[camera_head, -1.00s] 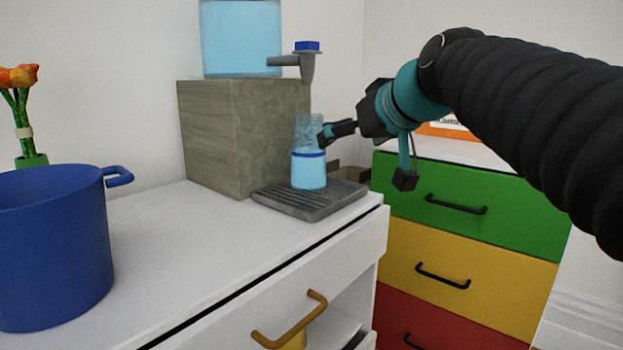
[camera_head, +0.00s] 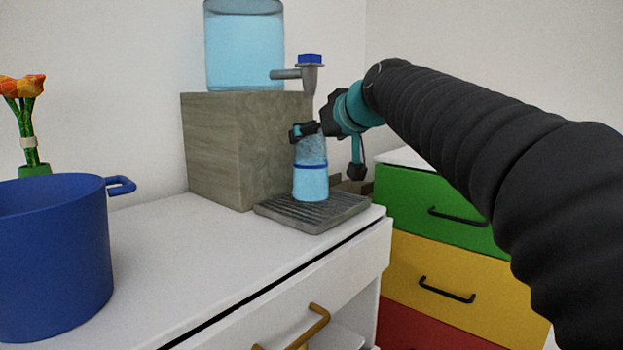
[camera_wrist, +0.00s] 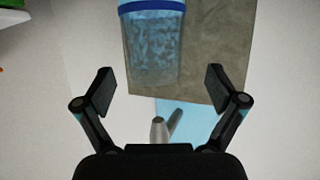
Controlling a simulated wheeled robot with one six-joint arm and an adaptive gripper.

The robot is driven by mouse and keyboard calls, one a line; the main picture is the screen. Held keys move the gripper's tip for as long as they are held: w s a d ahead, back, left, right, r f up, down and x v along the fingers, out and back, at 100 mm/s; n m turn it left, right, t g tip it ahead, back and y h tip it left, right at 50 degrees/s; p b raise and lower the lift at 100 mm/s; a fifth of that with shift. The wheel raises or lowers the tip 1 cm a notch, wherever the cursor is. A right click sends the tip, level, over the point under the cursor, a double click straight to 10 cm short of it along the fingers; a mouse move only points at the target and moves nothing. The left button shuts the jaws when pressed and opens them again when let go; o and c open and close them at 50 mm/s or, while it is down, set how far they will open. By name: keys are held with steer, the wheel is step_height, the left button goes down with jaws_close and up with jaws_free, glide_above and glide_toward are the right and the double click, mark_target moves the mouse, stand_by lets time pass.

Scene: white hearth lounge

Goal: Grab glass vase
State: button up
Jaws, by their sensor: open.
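The glass vase (camera_head: 310,182) stands upright on the grey slatted drip tray (camera_head: 318,211). It has a light blue lower part, a dark blue band and a patterned clear upper part. In the head view my gripper (camera_head: 303,132) is at the height of the vase's top and overlaps it. In the wrist view the vase (camera_wrist: 153,48) lies beyond the fingertips, between their lines, a little left of centre. My gripper (camera_wrist: 160,88) is open there, with nothing between its fingers. I cannot tell whether a finger touches the vase.
A water tank (camera_head: 244,50) sits on a wooden block (camera_head: 222,150) behind the vase, its tap (camera_head: 308,75) above it. A blue pot (camera_head: 50,260) stands at the left of the white counter (camera_head: 190,250). Coloured drawers (camera_head: 430,260) stand right. The counter's middle is clear.

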steer(key=x, duration=0.5)
steer(key=shift+w+d+r, duration=0.25)
steer(key=shift+r, duration=0.15)
steer(key=shift+r, duration=0.1)
jaws_close()
